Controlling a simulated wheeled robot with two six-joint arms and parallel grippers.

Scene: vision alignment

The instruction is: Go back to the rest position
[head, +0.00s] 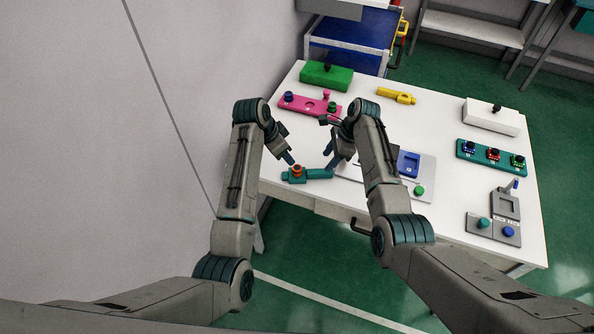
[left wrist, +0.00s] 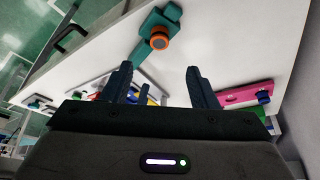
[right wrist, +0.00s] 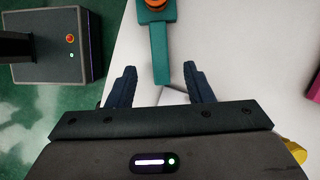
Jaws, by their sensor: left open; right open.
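My left gripper (head: 283,150) is above the left part of the white table; in the left wrist view its two fingers (left wrist: 159,85) stand apart with nothing between them. My right gripper (head: 334,150) is over the table to its right; its fingers (right wrist: 162,87) are also apart and empty in the right wrist view. A teal handled part with an orange ring (head: 297,171) lies near the table's front left edge, just below both grippers. It also shows ahead of the left fingers (left wrist: 159,38) and the right fingers (right wrist: 160,50). Neither gripper holds it.
The white table (head: 445,115) carries a pink plate (head: 300,103), a green box (head: 326,77), a yellow part (head: 396,96), a grey panel (head: 424,178) partly behind my right arm, a white box (head: 491,118) and a teal three-station strip (head: 470,150). A wall stands at left.

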